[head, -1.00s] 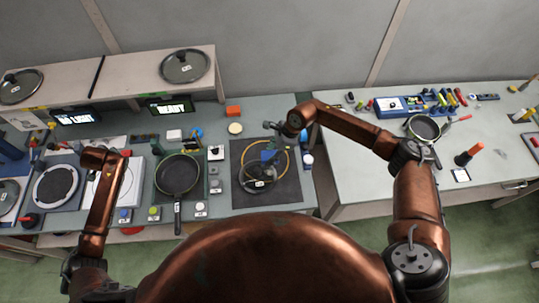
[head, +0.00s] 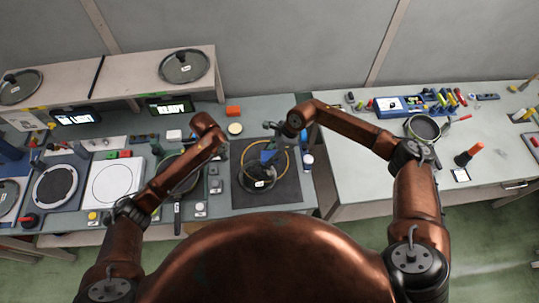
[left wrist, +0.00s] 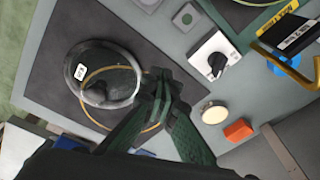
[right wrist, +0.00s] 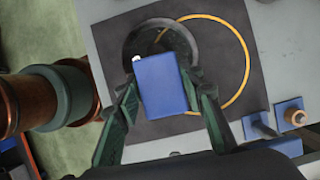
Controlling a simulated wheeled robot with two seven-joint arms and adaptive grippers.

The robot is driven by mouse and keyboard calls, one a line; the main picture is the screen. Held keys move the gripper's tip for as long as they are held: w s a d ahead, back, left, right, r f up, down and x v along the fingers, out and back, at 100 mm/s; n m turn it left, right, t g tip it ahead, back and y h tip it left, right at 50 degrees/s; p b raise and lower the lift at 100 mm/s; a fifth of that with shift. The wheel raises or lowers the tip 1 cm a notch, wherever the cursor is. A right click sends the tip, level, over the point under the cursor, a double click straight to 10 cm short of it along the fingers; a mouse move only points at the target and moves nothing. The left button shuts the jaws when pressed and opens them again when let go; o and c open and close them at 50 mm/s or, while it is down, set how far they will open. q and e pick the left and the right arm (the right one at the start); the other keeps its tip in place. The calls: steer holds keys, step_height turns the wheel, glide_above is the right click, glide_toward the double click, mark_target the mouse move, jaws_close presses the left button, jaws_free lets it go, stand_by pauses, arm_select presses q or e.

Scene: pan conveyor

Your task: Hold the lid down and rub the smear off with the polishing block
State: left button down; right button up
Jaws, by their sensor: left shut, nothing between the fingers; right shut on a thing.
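A round glass lid (head: 256,184) with a dark knob and a white label lies on the dark mat, partly over a yellow ring. It also shows in the left wrist view (left wrist: 122,77). I cannot make out a smear on it. My right gripper (right wrist: 162,92) is shut on the blue polishing block (right wrist: 165,85), above the lid, hiding part of it. In the head view the block (head: 268,155) is at the lid's far side. My left gripper (left wrist: 160,88) is shut and empty, its tips in front of the lid's edge in the left wrist view; contact is unclear.
A switch box with a black knob (left wrist: 212,60), a cream disc (left wrist: 214,112) and an orange block (left wrist: 238,130) are near my left gripper. A frying pan (head: 177,203) stands left of the mat, under my left forearm. A white bottle (head: 308,161) stands right of the mat.

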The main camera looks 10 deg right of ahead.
arm_select(q)
steer(key=s+d+r+m+g+y, duration=0.1)
steer(key=s+d, duration=0.5)
steer(key=d, duration=0.2)
glide_above(245, 182)
steer(key=shift+w+f, duration=0.15)
steer(key=shift+f, duration=1.6)
steer(key=shift+w+f, duration=0.15)
steer(key=shift+f, duration=1.55)
steer(key=shift+f, duration=1.9)
steer(key=shift+s+f, duration=0.2)
steer(key=shift+f, duration=0.05)
arm_select(e)
steer(key=shift+s, duration=0.1)
